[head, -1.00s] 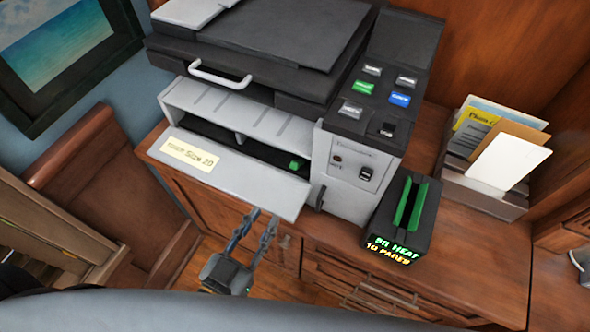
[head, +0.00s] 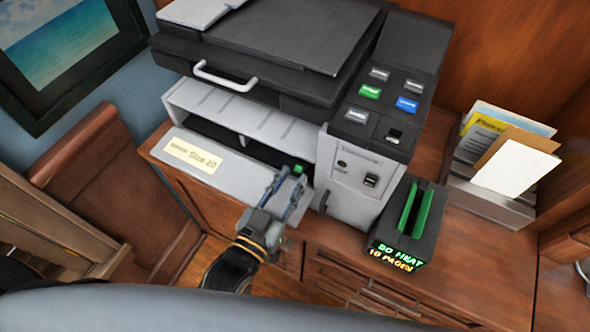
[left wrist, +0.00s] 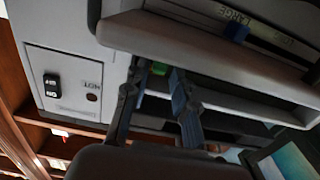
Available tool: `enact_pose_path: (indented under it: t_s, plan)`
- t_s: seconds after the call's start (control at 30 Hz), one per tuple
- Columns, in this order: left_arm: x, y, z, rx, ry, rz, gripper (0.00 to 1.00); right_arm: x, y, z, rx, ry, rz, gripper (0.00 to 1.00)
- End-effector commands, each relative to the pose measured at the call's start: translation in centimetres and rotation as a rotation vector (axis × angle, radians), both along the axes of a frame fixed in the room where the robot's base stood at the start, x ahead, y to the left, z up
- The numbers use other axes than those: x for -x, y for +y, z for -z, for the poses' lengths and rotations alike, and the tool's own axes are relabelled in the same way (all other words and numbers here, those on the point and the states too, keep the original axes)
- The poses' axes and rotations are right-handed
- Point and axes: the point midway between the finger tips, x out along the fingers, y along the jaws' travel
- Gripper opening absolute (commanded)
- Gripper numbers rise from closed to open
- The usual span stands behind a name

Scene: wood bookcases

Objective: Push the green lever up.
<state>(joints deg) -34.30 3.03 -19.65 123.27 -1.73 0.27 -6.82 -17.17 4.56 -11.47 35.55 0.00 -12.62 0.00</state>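The small green lever (head: 299,169) sits inside the open front slot of the grey and black printer (head: 350,175), near the slot's right end. My left gripper (head: 290,183) is at the slot's mouth, over the fold-down flap, with its fingers spread and nothing held. In the left wrist view the lever (left wrist: 160,68) shows between the two fingertips of my left gripper (left wrist: 157,75), partly hidden by them. I cannot tell whether a finger touches it. My right gripper is out of view.
The open flap (head: 220,170) carries a paper label. A black device with green plates and a lit display (head: 405,235) stands right of the printer on the wooden cabinet (head: 470,265). A paper holder (head: 480,200) is at the right. A wooden chair (head: 115,190) is at the left.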

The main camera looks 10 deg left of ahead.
Motion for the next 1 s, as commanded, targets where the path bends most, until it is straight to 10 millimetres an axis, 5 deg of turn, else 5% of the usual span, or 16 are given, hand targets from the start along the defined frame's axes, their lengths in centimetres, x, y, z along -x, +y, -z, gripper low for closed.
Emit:
enact_pose_path:
  t_s: [0.2, 0.53, 0.7, 1.0]
  plan:
    - [-2.0, -0.6, 0.0, 0.000, 0.000, 0.000, 0.26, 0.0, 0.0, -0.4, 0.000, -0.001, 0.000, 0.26]
    - [-2.3, -0.8, 0.1, 0.000, 0.001, 0.000, 0.26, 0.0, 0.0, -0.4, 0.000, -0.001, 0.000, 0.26]
    - [-2.3, -0.7, 0.1, 0.000, 0.001, 0.000, 0.00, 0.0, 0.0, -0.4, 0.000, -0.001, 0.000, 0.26]
    - [-2.4, -0.8, -0.6, -0.008, 0.026, 0.000, 0.00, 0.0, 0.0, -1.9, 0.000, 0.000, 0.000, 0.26]
